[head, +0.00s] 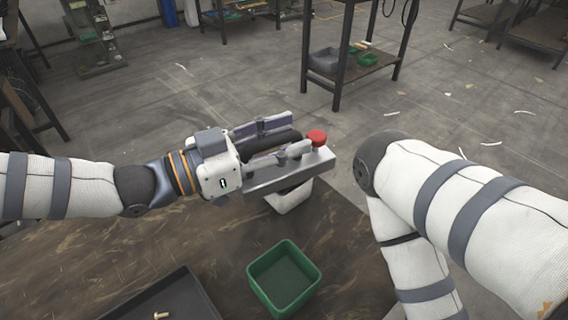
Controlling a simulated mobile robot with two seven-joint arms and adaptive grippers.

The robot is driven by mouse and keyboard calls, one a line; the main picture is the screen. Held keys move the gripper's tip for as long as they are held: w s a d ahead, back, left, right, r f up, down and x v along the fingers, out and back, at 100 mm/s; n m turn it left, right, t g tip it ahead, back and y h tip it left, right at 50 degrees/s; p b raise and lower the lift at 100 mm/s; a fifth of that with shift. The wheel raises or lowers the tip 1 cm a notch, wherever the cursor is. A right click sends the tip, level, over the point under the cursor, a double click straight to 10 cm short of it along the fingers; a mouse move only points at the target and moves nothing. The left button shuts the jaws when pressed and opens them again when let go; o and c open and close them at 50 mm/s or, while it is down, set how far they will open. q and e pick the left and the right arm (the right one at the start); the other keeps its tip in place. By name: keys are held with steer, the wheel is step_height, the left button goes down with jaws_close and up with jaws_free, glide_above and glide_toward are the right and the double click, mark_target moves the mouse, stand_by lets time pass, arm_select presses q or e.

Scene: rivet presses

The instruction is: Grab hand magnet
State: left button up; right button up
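The hand magnet (292,171) is a grey metal bar with a black handle and a red knob (317,138) at its right end. It is in the middle of the head view, above the table's far edge. My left gripper (276,138) reaches in from the left, with its two fingers along either side of the black handle. It looks shut on the handle, though the finger contact is partly hidden. My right gripper is not in view; only my bent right arm shows at the right.
A green bin (284,279) stands empty on the brown table (215,243). A dark tray (185,297) with a small brass piece (161,315) is at the lower left. Beyond is floor with a shelf rack (345,75).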

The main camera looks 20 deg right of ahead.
arm_select(q)
jaws_close()
steer(key=shift+r, duration=0.1)
